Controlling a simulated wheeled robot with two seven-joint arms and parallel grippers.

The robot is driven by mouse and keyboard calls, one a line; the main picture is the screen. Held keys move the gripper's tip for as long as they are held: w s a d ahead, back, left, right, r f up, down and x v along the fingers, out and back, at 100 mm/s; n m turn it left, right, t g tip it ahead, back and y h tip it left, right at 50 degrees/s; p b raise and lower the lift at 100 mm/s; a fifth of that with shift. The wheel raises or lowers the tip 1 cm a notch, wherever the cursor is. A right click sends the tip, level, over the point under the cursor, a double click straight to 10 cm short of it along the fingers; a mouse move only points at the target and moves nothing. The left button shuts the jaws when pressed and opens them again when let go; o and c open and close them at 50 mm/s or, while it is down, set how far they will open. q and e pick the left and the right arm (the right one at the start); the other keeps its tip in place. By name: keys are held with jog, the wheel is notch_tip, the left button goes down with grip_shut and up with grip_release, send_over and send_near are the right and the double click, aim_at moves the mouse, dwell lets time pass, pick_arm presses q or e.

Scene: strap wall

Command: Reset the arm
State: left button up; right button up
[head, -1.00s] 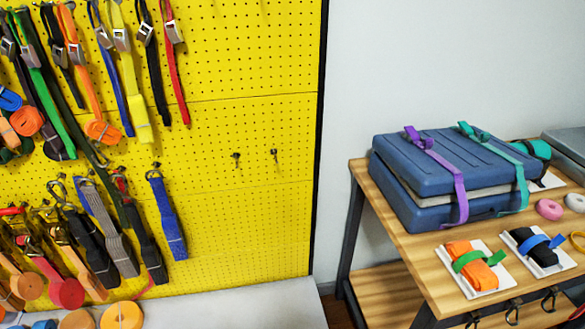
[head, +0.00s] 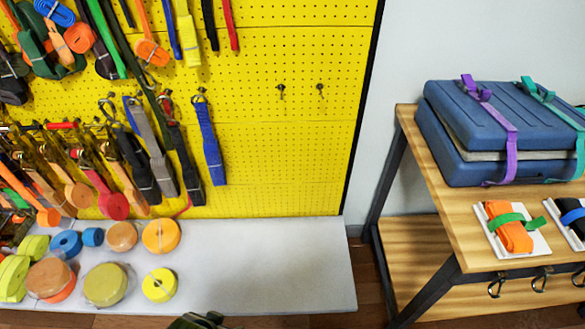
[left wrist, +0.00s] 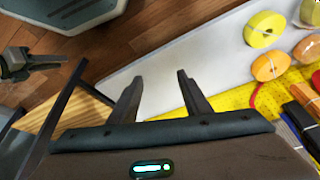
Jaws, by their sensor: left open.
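My left gripper (left wrist: 158,77) shows in the left wrist view with its two dark fingers apart. Nothing is between them. It is over the white shelf (left wrist: 222,70), beside the lower part of the yellow pegboard (left wrist: 225,98). In the head view neither gripper can be made out; only a small dark shape shows at the bottom edge. A grey jointed part lies at the left of the wrist view, and I cannot tell what it is.
Straps hang on the yellow pegboard (head: 275,150). Rolled straps, such as an orange roll (head: 161,236), stand on the white shelf (head: 270,265), whose right part is bare. A wooden table (head: 440,190) at right bears a strapped blue case (head: 500,125).

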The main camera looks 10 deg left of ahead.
pick_arm(q)
jog(key=d+f+t, duration=0.1)
jog(key=d+f, duration=0.1)
jog(key=f, duration=1.1)
jog(key=d+f+t+h, duration=0.1)
jog(key=d+f, duration=0.1)
jog(key=f, duration=1.1)
jog(key=shift+s+d+f+t, duration=0.15)
jog(key=shift+d+f+t, duration=0.1)
jog(key=shift+t, duration=0.15)
pick_arm(e)
jog(key=shift+s, duration=0.2)
jog(key=shift+s+f, duration=0.2)
jog(key=shift+s, duration=0.45)
jog(key=shift+w+r, duration=0.2)
jog(key=shift+w, duration=0.65)
jog(key=shift+s, duration=0.15)
